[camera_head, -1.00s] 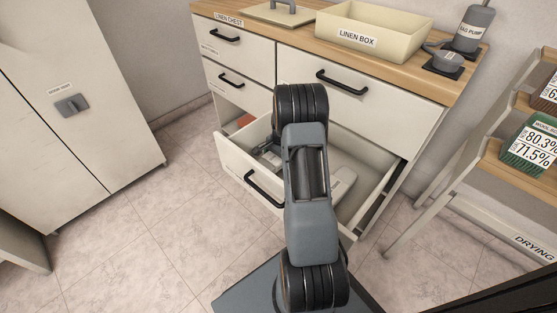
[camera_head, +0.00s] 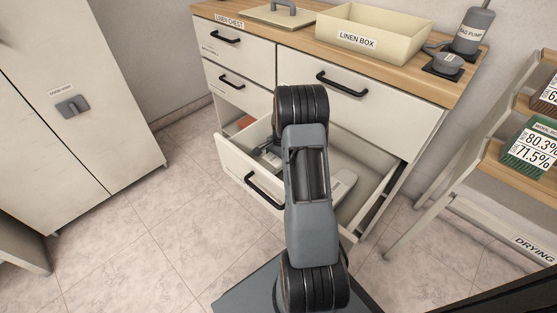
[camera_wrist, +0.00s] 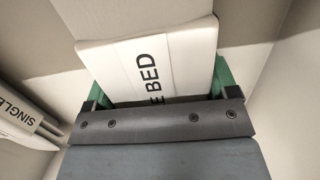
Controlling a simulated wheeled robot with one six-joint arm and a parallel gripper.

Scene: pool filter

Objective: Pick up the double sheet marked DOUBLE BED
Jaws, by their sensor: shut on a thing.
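The double sheet (camera_wrist: 150,62) is a flat, off-white folded pack in the wrist view. Dark letters reading "E BED" show on it, and the rest of its mark is hidden by my gripper. My gripper (camera_wrist: 163,88) is shut on it, with a green finger along each side of the pack. In the head view my arm hides most of the open drawer (camera_head: 240,172), and I cannot make out the grip there.
A pack marked SINGLE (camera_wrist: 22,118) lies left of my gripper in the wrist view. The linen box (camera_head: 365,35) and a bag pump (camera_head: 474,30) stand on the linen chest top. A drying rack (camera_head: 500,190) stands at right. Floor left of the drawer is clear.

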